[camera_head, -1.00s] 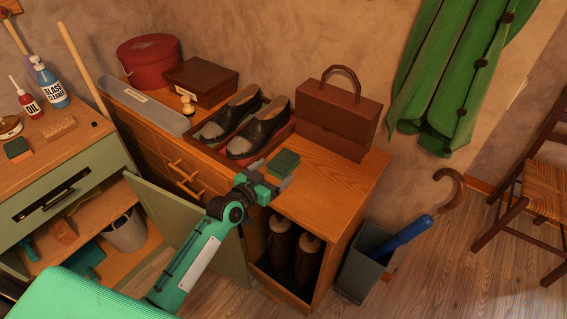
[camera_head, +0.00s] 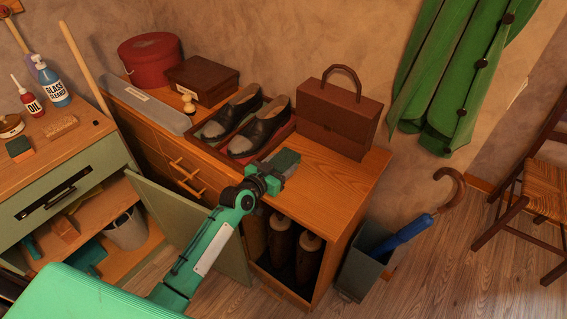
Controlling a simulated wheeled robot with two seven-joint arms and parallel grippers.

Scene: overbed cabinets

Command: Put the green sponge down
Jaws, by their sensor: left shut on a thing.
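The green sponge (camera_head: 286,161) is at the front of the wooden cabinet top (camera_head: 335,185), just right of the shoe tray. My left gripper (camera_head: 272,176) is shut on the sponge, reaching in from the lower left over the cabinet's front edge. The sponge is at or just above the cabinet top; I cannot tell whether it touches. The gripper hides its lower near side. My right gripper is not in view.
A tray (camera_head: 222,157) with black shoes (camera_head: 262,131) lies close left of the sponge. A brown handbag (camera_head: 338,122) stands behind it. The cabinet top to the right is clear. Another sponge (camera_head: 19,148) lies on the left cabinet. An open door (camera_head: 180,225) hangs below.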

